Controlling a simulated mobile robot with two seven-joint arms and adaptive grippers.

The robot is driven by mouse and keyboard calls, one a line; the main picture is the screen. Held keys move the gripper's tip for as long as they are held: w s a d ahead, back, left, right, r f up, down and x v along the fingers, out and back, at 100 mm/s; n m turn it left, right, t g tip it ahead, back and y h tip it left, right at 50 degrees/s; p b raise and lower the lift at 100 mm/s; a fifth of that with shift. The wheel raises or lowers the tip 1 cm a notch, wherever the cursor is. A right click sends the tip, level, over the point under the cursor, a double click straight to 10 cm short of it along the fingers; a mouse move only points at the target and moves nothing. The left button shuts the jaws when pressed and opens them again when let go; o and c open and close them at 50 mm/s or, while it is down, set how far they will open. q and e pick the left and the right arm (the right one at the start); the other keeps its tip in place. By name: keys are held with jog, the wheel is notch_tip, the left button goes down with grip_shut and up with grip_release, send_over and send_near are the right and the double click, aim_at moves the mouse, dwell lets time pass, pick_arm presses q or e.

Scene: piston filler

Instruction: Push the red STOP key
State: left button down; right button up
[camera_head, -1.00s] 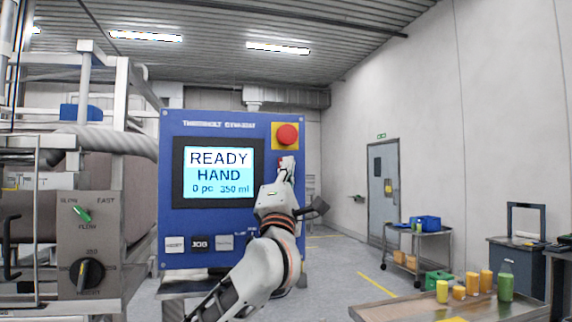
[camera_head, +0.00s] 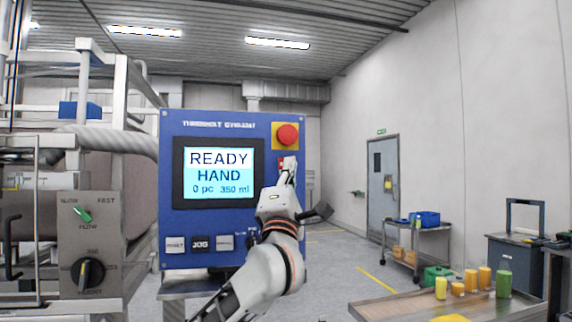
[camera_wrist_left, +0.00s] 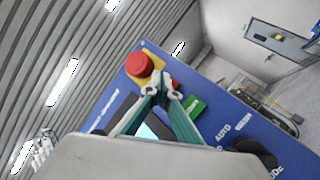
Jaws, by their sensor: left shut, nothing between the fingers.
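The blue control panel (camera_head: 170,221) stands ahead, its screen (camera_head: 218,172) reading READY, HAND, 0 pc, 350 ml. A red mushroom button (camera_head: 287,134) on a yellow plate is at its top right, and also shows in the left wrist view (camera_wrist_left: 139,64). Just below it, a small red patch, apparently the STOP key (camera_head: 281,162), shows beside my left gripper (camera_head: 289,163). The gripper is shut and empty, its tips at the panel's upper right. In the left wrist view the tips (camera_wrist_left: 161,88) largely cover the red key (camera_wrist_left: 176,86); I cannot tell whether they touch it.
A green key (camera_wrist_left: 194,106) lies close to the fingers in the left wrist view. White keys (camera_head: 175,245) and a dark JOG key line the panel's bottom. Machine pipework and knobs stand left. A table (camera_head: 385,309) with bottles is at lower right.

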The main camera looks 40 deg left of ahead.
pick_arm(q)
jog(key=shift+s+d+p, duration=1.4)
jog(key=shift+s+d, duration=0.2)
jog(key=shift+d, duration=0.3)
